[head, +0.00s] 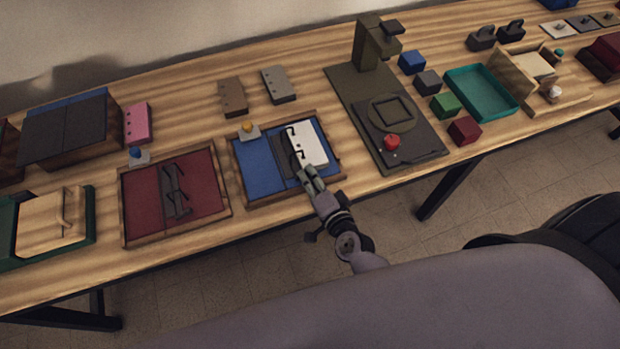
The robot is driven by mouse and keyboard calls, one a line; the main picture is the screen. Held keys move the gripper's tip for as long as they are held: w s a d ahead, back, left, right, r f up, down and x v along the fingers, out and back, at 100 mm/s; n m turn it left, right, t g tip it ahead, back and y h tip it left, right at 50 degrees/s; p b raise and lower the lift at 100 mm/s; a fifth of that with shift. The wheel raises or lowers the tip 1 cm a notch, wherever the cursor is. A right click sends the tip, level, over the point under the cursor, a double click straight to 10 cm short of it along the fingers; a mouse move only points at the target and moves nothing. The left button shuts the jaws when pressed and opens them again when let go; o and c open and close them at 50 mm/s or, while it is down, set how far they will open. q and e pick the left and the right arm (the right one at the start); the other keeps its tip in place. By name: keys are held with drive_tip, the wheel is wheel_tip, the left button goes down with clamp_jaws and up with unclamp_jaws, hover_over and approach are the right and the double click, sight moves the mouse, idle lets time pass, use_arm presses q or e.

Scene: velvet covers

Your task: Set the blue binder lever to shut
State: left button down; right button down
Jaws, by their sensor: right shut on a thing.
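The blue binder (257,172) lies open in a wooden-edged frame near the table's front edge. A white punched sheet (312,145) lies on its right part, beside the dark ring mechanism (287,150). My right gripper (306,172) reaches in from the front and is shut at the near end of this mechanism, on the lever. The fingers cover most of the lever, so its exact angle is hard to tell. My left gripper is not in view.
A red binder (147,205) lies in a similar frame to the left. A dark olive press (367,60) with a red knob (392,142) stands to the right. Blue (412,62), green (445,104) and dark red (464,130) blocks and a teal tray (482,90) lie beyond it.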

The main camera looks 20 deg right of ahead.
drive_tip(key=shift+f, duration=0.1)
drive_tip(key=c, duration=1.7)
unclamp_jaws()
drive_tip(key=shift+s, duration=0.1)
drive_tip(key=a+v, duration=0.1)
drive_tip(key=v, duration=0.6)
drive_tip(key=shift+s+d, duration=0.45)
drive_tip(key=shift+d, duration=0.1)
